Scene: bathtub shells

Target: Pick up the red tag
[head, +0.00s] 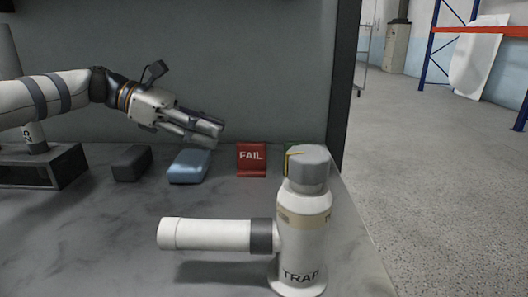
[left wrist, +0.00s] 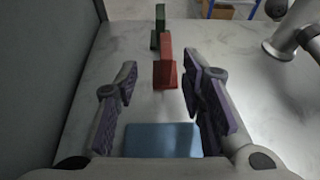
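The red tag (head: 251,158), marked "FAIL", stands upright on its foot on the grey countertop in the head view. It also shows in the left wrist view (left wrist: 166,62), beyond my fingers and roughly between their lines. My left gripper (head: 215,134) is in the air to the left of the tag, above and near the blue block (head: 189,167). In the left wrist view my left gripper (left wrist: 162,92) is open with nothing between its fingers, and the blue block (left wrist: 162,140) lies below it. My right gripper is in neither view.
A white bottle trap (head: 303,225) with a side pipe stands in front, partly hiding a green tag (head: 292,162) right of the red one. A dark block (head: 131,163) lies left of the blue block. A grey wall (head: 260,70) rises behind the countertop (head: 110,235).

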